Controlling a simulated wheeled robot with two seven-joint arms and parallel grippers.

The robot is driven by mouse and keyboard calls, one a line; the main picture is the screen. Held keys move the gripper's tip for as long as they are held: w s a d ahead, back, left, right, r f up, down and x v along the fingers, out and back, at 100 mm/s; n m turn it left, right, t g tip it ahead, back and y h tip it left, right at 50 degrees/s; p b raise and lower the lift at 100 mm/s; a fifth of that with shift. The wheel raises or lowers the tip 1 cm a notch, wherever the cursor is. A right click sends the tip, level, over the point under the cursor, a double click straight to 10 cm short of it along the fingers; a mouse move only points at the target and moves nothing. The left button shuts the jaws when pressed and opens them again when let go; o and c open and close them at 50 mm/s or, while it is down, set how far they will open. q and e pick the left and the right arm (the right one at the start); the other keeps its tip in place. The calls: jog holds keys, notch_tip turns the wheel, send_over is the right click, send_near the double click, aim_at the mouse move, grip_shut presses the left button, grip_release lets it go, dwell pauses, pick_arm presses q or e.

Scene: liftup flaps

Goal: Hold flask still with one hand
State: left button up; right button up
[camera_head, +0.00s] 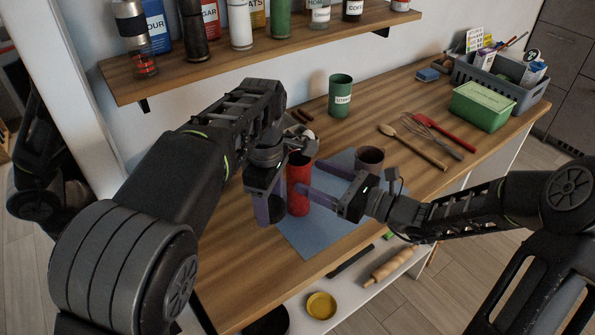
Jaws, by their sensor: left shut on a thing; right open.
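The red flask (298,192) stands upright on the blue mat (308,238). My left gripper (272,207) points down just to the left of the flask. Its purple fingers are shut on a small dark round piece (278,209), partly hidden, that I cannot identify. My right gripper (308,180) comes in from the right at the flask's height. Its two purple fingers are open, one toward the far side of the flask and one toward the near side. I cannot tell whether they touch it.
A dark mug (370,158) stands behind my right gripper. A green utensil pot (340,96) stands near the wall. A spoon, a whisk (437,136) and a red spatula lie to the right, before a green box (481,106) and a grey crate (528,97). A shelf (262,54) with jars hangs above.

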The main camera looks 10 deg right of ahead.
pick_arm(q)
jog(key=shift+f, duration=0.25)
pick_arm(e)
jog(key=v, duration=0.4)
jog(key=shift+s, duration=0.1)
pick_arm(q)
jog(key=shift+r, duration=0.1)
